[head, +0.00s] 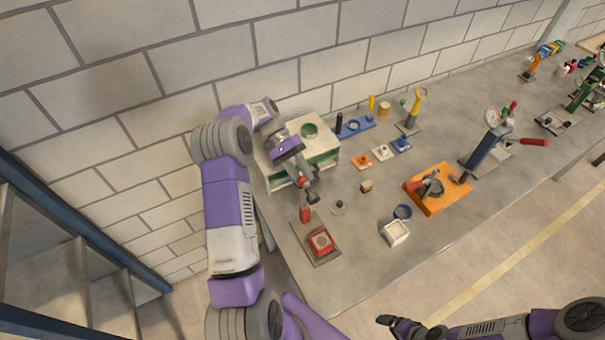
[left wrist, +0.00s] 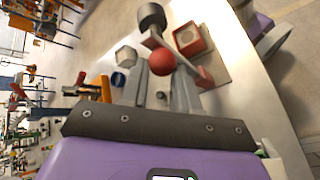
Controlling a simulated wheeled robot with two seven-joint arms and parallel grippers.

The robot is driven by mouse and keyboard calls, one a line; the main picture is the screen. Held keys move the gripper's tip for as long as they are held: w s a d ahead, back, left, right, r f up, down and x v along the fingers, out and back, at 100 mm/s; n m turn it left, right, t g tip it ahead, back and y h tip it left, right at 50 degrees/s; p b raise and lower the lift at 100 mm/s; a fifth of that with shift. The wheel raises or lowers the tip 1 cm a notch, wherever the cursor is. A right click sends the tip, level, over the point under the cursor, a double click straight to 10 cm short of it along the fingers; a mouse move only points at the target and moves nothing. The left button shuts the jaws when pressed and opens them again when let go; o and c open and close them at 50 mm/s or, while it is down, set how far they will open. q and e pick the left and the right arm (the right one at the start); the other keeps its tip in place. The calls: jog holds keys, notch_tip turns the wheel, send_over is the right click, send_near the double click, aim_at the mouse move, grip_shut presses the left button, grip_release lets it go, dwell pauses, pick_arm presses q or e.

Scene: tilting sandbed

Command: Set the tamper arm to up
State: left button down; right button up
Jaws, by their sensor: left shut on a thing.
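The tamper stands at the near left corner of the grey table. It has a red square box (head: 320,241) on a grey plate and a red post (head: 305,213). The red box also shows in the left wrist view (left wrist: 188,38). My left gripper (head: 304,183) is above the post, shut on the tamper arm near its red ball knob (left wrist: 162,62). A dark cylinder (left wrist: 150,17) shows at the arm's end, clear of the red box. The fingers partly hide the arm, so its exact tilt is unclear. My right gripper (head: 397,326) is low in the head view, away from the table.
A white and green box (head: 322,150) stands close behind my left gripper. Several levers and gauges stand farther back. A wall borders the table.

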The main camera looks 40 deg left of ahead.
pick_arm(q)
jog(key=c, duration=1.1)
grip_release()
jog(key=shift+s+a+f, duration=0.25)
jog(key=shift+f, duration=0.15)
jog(key=shift+s+a+f, duration=0.2)
jog(key=shift+f, duration=0.2)
jog(key=shift+o, duration=1.4)
jog(key=shift+a, duration=0.2)
jog(key=shift+d+r, duration=0.1)
jog(key=shift+r, duration=0.05)
jog(key=shift+w, duration=0.1)
jog(key=v, duration=0.7)
jog(key=shift+w+r+b, duration=0.2)
jog(key=shift+r+b, duration=0.05)
jog(key=shift+b, duration=0.05)
